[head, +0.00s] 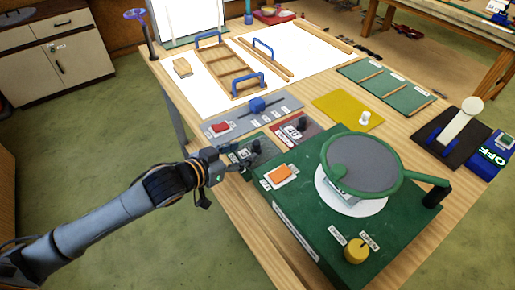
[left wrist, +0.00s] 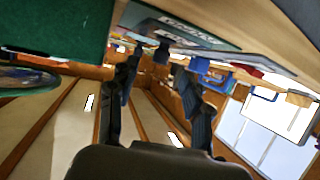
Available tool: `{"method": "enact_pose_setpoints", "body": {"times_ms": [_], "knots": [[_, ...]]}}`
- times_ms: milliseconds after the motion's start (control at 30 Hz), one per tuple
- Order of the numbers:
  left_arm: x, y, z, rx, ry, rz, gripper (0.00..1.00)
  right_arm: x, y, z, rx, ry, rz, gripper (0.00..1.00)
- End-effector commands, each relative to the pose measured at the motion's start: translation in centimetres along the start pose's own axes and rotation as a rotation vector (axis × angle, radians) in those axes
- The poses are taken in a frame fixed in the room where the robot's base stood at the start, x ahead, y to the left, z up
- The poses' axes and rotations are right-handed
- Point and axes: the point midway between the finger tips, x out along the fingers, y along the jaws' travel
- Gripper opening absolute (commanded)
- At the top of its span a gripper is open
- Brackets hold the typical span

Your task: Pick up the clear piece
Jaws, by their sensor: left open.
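A pale, bluish, glassy piece (head: 340,193) lies on the white round disk (head: 352,205) of the green machine (head: 300,220). The grey round cover with a green rim (head: 362,162) hides much of it, and I cannot be sure it is the clear piece. My left gripper (head: 248,164) is at the left edge of the bench, beside a dark green plate with a black knob (head: 258,148), left of the machine. In the left wrist view, its two fingers (left wrist: 160,90) are apart with nothing between them. My right gripper is not in view.
The machine has an orange switch (head: 282,174) and a yellow knob (head: 356,250). A grey plate with a red switch (head: 221,127) lies behind my left gripper. A wooden frame with blue handles (head: 228,68) lies on the white lit panel (head: 300,80).

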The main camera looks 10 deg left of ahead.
Motion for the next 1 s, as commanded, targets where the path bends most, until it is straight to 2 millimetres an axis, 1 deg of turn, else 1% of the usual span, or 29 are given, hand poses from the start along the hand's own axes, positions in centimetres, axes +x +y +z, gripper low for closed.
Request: {"method": "enact_pose_setpoints", "body": {"times_ms": [33,100,267,367,500,633,733,933,967,1000], "knots": [[0.8,-0.1,-0.2,-0.002,0.002,-0.002,0.49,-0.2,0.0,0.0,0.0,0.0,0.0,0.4],[1.7,-0.1,-0.1,-0.001,0.002,-0.001,0.49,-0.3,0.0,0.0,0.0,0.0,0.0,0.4],[2.6,0.0,-0.1,0.001,0.0,0.0,0.49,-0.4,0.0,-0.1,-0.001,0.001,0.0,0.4],[3.5,-0.1,-0.4,0.0,0.0,-0.001,0.49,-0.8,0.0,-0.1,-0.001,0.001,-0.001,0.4],[5.5,-0.3,-0.8,0.0,0.001,-0.002,0.49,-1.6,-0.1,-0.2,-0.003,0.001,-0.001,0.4],[7.1,-0.3,-0.6,0.0,0.0,-0.001,0.49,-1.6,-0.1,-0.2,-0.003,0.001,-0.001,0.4],[7.6,-0.2,-0.5,0.001,-0.001,0.0,0.49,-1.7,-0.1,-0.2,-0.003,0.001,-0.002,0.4],[7.7,-0.2,-0.4,0.002,-0.001,-0.001,0.49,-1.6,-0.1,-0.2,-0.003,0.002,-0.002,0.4],[7.6,-0.2,-0.4,0.002,-0.001,-0.001,0.47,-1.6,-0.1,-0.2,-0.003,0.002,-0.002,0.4],[7.6,-0.2,-0.4,0.002,-0.001,-0.001,0.39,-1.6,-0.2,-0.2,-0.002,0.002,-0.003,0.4]]}}
